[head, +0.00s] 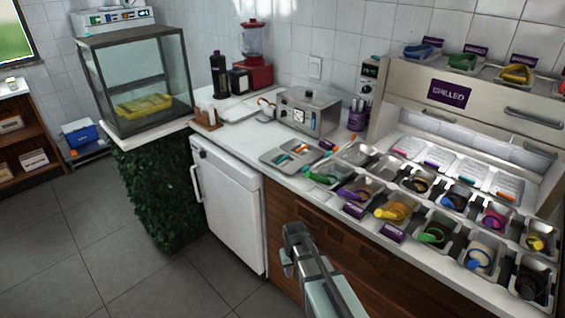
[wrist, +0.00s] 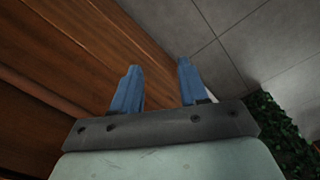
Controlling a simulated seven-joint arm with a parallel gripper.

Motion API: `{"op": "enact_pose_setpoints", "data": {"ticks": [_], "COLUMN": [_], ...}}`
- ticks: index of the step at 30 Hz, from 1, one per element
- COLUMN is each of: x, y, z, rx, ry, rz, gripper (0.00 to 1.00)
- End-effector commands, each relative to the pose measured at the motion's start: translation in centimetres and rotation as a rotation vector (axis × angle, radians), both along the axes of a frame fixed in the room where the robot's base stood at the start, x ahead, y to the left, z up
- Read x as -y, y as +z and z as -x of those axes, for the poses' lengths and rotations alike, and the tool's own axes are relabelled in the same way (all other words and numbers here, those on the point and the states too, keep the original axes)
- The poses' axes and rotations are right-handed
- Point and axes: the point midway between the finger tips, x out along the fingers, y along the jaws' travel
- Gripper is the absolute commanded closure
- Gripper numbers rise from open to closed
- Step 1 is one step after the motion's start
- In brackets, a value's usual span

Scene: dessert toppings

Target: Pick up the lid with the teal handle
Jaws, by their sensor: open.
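Several pale lids with small coloured handles lie in a row behind the topping pans in the head view. One lid (head: 473,174) has what looks like a teal handle (head: 467,180); the handles are too small to be sure of their colours. My gripper (head: 288,250) is in front of the wooden counter front, below the worktop, left of and well away from the lids. In the wrist view my gripper (wrist: 158,68) is open and empty, with its two blue fingers apart. No lid shows in the wrist view.
Pans with coloured scoops (head: 395,211) fill the right of the counter. A metal tray (head: 268,157) with small tools and a steel box (head: 308,112) stand to the left. The chilled cabinet's upper shelf (head: 410,75) overhangs behind the lids. The floor in front is clear.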

Motion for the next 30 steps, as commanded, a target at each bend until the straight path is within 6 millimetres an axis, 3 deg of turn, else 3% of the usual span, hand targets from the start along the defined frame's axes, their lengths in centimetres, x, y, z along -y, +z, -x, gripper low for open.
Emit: {"op": "enact_pose_setpoints", "data": {"ticks": [1,3,8,15,21,30], "x": [-0.8,-1.6,-3.6,-6.5,-8.5,-10.1], "y": [1.4,3.3,8.1,16.3,23.9,34.2], "z": [-2.0,-4.1,-8.6,-14.8,-19.6,-24.9], "rx": [0.027,0.059,0.133,0.235,0.314,0.397], "ry": [0.008,0.017,0.038,0.04,0.006,-0.109], "rz": [-0.002,-0.002,-0.003,0.0,0.004,0.012], "gripper": [0.56,0.56,0.56,0.56,0.56,0.56]}}
